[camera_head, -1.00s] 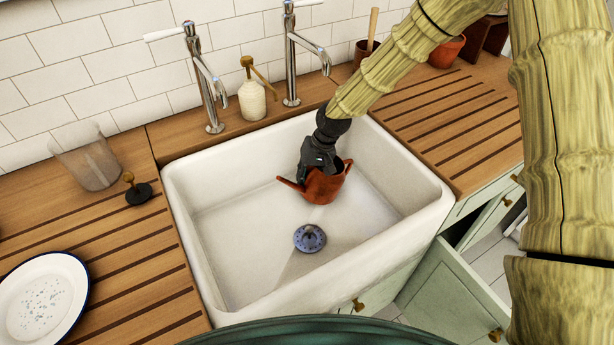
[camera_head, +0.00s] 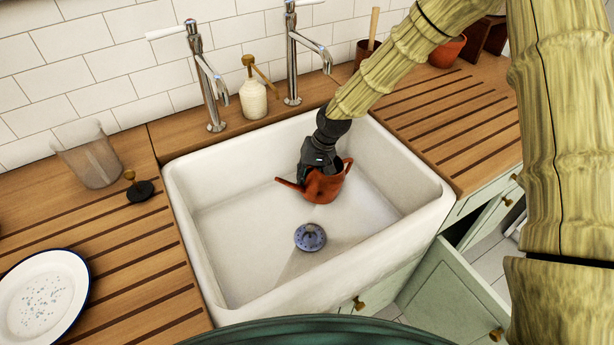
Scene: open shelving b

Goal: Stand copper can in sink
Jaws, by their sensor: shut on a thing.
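The copper can (camera_head: 327,187) is a small reddish watering can with a spout pointing left. It is inside the white sink (camera_head: 225,265), toward the back right of the basin. The can looks roughly upright. Whether its base touches the sink floor I cannot tell for sure.
A blue-grey drain strainer (camera_head: 310,237) sits in the basin in front of the can. Two chrome taps (camera_head: 205,85) and a soap bottle (camera_head: 253,100) stand behind the sink. A glass (camera_head: 90,160) and a white plate (camera_head: 42,297) are on the left counter. A cabinet door (camera_head: 450,290) hangs open.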

